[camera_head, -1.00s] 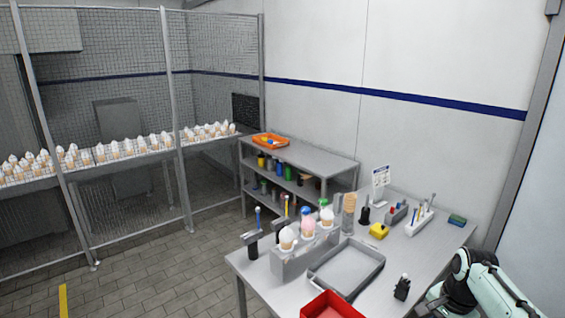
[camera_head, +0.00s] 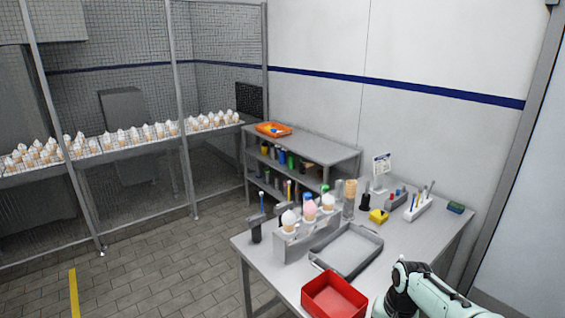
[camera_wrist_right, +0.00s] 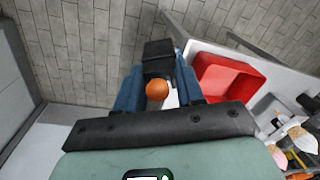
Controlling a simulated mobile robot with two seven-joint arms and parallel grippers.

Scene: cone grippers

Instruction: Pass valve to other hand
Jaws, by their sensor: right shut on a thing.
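In the right wrist view my right gripper (camera_wrist_right: 157,95) has blue fingers on both sides of a thing with a round orange knob (camera_wrist_right: 157,90) and a pale part beside it, apparently the valve. The fingers are shut on it. A black block (camera_wrist_right: 158,55) shows just beyond the knob; I cannot tell whether it belongs to the held thing. In the head view my right arm reaches in from the lower right over the table's near right side, and its gripper is not visible there. My left gripper is in no view.
The grey table (camera_head: 415,245) carries a red bin (camera_head: 334,296), a grey tray (camera_head: 346,250), a cone holder (camera_head: 292,243) with ice-cream-like cones and a yellow item (camera_head: 378,216). A shelf unit (camera_head: 325,150) stands behind. Tiled floor is open at left, before a mesh fence.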

